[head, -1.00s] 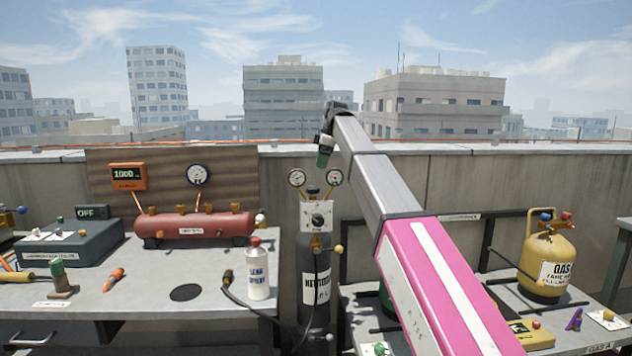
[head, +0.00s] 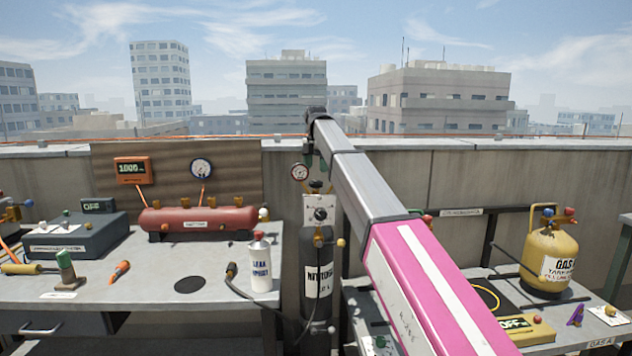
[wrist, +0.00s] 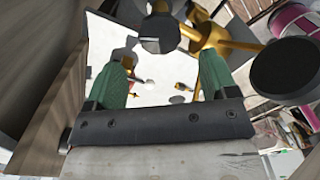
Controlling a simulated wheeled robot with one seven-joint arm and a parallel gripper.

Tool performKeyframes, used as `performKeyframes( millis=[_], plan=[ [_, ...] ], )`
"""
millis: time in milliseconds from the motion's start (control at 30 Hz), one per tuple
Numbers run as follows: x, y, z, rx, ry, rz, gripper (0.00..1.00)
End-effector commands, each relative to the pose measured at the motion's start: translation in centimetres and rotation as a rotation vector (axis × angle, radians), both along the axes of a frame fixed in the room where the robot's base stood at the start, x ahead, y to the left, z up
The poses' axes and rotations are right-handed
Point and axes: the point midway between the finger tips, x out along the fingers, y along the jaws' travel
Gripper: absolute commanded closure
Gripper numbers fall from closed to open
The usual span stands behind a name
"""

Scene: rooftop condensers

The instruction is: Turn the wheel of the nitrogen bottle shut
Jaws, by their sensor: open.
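The nitrogen bottle (head: 317,262) is a dark upright cylinder with a white label, standing in the gap between the two benches. A small dark wheel (head: 316,186) shows at its top, above a white plate (head: 319,211) with a black knob. My gripper is above the bottle, largely hidden by my arm in the head view. In the wrist view its two green fingers (wrist: 163,78) are apart with nothing held between them. A dark round part (wrist: 160,32) on brass fittings lies just beyond the fingertips; I cannot tell whether it is the wheel.
A gauge (head: 299,172) stands close to the bottle top; my arm covers the area to its right. A leak spray bottle (head: 260,263) and red manifold (head: 198,219) are on the left bench. A yellow gas cylinder (head: 549,252) stands on the right bench.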

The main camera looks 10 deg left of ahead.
Motion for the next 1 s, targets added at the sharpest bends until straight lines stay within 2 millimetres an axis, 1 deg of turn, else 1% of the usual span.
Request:
performKeyframes(
  millis=[33,100,300,500,767,800,867,900,933,1000],
  plan=[
    [-0.1,-0.1,-1.1,0.001,0.001,0.0,0.21],
    [-0.1,-0.1,-2.3,0.0,0.001,-0.001,0.21],
    [0.0,0.0,-4.8,0.001,-0.001,-0.001,0.21],
    [0.0,0.0,-5.7,0.001,-0.001,-0.001,0.21],
    [0.0,0.0,-5.8,0.001,-0.001,-0.001,0.21],
    [0.0,0.0,-5.8,0.001,-0.001,-0.001,0.34],
    [0.0,0.0,-5.8,0.001,-0.001,-0.001,0.54],
    [0.0,0.0,-5.8,0.001,-0.001,-0.001,0.67],
    [0.0,0.0,-5.8,0.001,-0.001,-0.001,0.7],
    [0.0,0.0,-5.8,0.001,-0.001,-0.001,0.7]
  ],
)
